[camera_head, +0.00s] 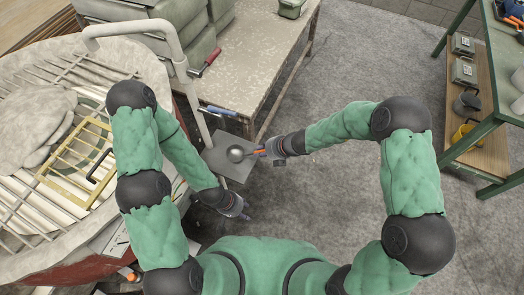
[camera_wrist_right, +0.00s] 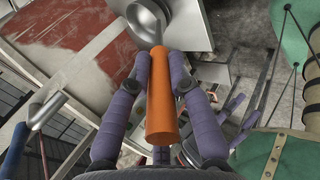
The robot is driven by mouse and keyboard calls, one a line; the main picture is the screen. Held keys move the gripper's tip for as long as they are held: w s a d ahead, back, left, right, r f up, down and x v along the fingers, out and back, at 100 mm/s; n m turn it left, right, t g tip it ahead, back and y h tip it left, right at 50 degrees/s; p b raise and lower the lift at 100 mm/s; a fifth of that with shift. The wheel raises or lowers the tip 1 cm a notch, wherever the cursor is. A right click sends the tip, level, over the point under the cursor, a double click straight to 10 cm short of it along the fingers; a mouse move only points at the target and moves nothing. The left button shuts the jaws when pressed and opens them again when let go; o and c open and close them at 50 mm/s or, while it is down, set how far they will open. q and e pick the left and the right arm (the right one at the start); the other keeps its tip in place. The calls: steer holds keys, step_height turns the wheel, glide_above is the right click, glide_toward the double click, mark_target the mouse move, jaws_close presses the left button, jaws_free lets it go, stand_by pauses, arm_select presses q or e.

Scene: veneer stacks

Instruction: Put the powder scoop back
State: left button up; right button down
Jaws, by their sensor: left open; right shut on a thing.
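The powder scoop has a round grey metal bowl (camera_head: 236,154) and an orange handle (camera_wrist_right: 162,108). My right gripper (camera_head: 263,151) is shut on the orange handle, with one purple finger on each side of it in the right wrist view. The bowl points left, over or at a flat grey plate (camera_head: 216,164); I cannot tell whether it touches. In the right wrist view, the bowl (camera_wrist_right: 146,20) shows beyond the fingertips. My left gripper (camera_head: 243,211) is open and holds nothing visible, below the plate in the head view.
A large round kiln-like vessel with a slatted grate (camera_head: 25,195) stands at left, with a yellow frame (camera_head: 55,183) on it. A worn bench (camera_head: 245,75) with a red-handled tool (camera_head: 212,58) and a blue-handled tool (camera_head: 222,111) is behind. A green shelf (camera_head: 456,150) stands at right. Open floor lies between.

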steer(key=shift+f+b, duration=0.45)
steer(key=shift+f, duration=0.1)
stand_by(0.4)
steer(key=shift+c, duration=2.2)
jaws_free()
steer(key=p+v, duration=0.9)
steer(key=v, duration=0.3)
steer(key=shift+p, duration=0.35)
